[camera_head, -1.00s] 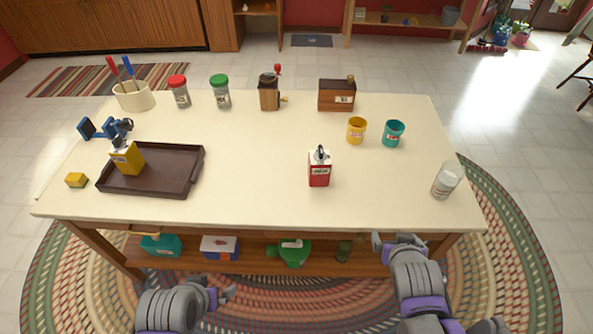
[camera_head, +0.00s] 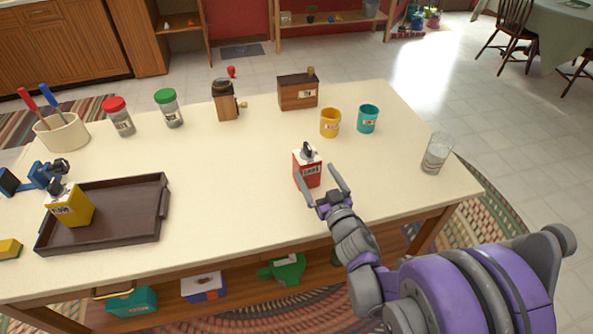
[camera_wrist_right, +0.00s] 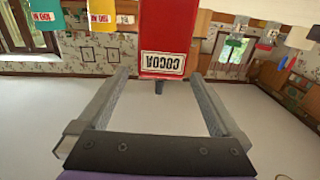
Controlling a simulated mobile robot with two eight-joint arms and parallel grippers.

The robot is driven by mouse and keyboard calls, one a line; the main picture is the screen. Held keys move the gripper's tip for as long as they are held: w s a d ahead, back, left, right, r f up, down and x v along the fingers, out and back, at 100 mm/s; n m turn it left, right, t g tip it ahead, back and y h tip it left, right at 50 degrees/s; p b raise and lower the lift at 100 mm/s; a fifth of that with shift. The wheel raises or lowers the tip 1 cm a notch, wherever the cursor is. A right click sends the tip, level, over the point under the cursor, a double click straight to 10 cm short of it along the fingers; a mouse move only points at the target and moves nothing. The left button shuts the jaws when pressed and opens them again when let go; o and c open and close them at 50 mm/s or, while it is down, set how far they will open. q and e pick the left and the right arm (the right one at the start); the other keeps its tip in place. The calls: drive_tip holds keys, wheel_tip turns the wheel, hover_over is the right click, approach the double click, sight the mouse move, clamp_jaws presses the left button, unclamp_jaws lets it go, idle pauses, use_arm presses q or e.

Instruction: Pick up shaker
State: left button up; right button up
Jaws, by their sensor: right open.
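A red box-shaped container labelled "COCOA" (camera_head: 308,173), with a white top and a dark fitting, stands upright near the table's front edge. In the right wrist view the red container (camera_wrist_right: 166,30) appears upside down between the finger ends. My right gripper (camera_head: 315,169) is open, one finger on each side of it; I cannot tell whether they touch. A red-lidded clear jar (camera_head: 122,118) and a green-lidded clear jar (camera_head: 171,110) stand at the back left. I cannot tell which container is meant by the shaker. My left gripper is out of view.
A yellow cup (camera_head: 330,124), a teal cup (camera_head: 368,119) and a clear glass (camera_head: 436,154) stand to the right. A brown tray (camera_head: 125,230) holding a yellow container (camera_head: 72,208) lies left. A wooden grinder (camera_head: 228,104) and a wooden box (camera_head: 298,93) stand behind. The table's centre is clear.

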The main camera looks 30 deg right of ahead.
sight(303, 150)
drive_tip(key=w, duration=0.2)
drive_tip(key=w+d, duration=0.1)
drive_tip(key=w, duration=0.1)
drive_tip(key=shift+w, duration=0.4)
drive_tip(key=w, duration=0.5)
drive_tip(key=shift+w+d+r, duration=0.1)
drive_tip(key=shift+w+d, duration=0.05)
drive_tip(key=shift+r, duration=0.1)
drive_tip(key=c, duration=1.3)
